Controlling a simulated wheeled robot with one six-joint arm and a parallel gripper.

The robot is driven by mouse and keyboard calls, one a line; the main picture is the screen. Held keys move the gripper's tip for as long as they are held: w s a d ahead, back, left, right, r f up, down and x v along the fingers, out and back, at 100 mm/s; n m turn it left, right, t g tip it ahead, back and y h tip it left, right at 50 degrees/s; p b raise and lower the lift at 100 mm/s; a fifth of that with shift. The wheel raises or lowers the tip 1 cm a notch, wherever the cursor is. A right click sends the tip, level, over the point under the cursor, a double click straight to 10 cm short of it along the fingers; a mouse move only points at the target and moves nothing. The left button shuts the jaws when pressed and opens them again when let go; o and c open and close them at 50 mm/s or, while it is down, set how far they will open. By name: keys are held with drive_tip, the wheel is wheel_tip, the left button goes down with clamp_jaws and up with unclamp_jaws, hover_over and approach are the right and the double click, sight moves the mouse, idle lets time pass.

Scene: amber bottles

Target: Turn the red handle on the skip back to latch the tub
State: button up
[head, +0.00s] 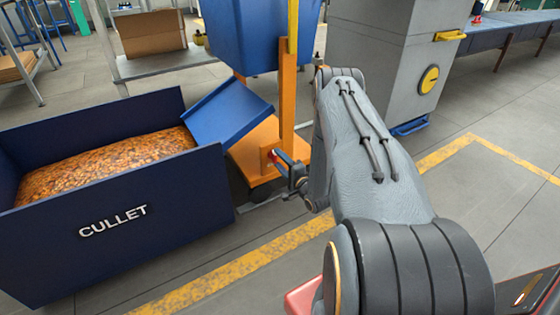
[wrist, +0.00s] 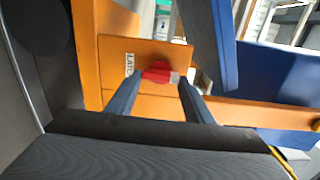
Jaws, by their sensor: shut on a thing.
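The red handle (wrist: 158,73) sits on an orange plate of the skip frame, beside a white label that reads as part of "LATCH". My gripper (wrist: 160,82) is shut on the red handle, with one finger on each side of it. In the head view my gripper (head: 279,158) reaches the orange frame (head: 250,160) from the right, and a bit of red shows at its tips. The blue tub (head: 243,35) is above, on the orange frame. A blue sloped chute panel (head: 228,112) lies below it, toward the bin.
A dark blue bin marked CULLET (head: 115,222), holding amber pieces, stands at the left. A grey cabinet (head: 385,60) stands behind my arm. A shelf with a cardboard box (head: 148,32) is at the back left. Yellow-marked floor at the right is clear.

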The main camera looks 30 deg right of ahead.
drive_tip(key=o, duration=1)
drive_tip(key=shift+o, duration=0.2)
drive_tip(key=s+p, duration=0.2)
drive_tip(key=s, duration=0.6)
drive_tip(key=shift+p, duration=0.3)
drive_tip(key=shift+w+d, duration=0.1)
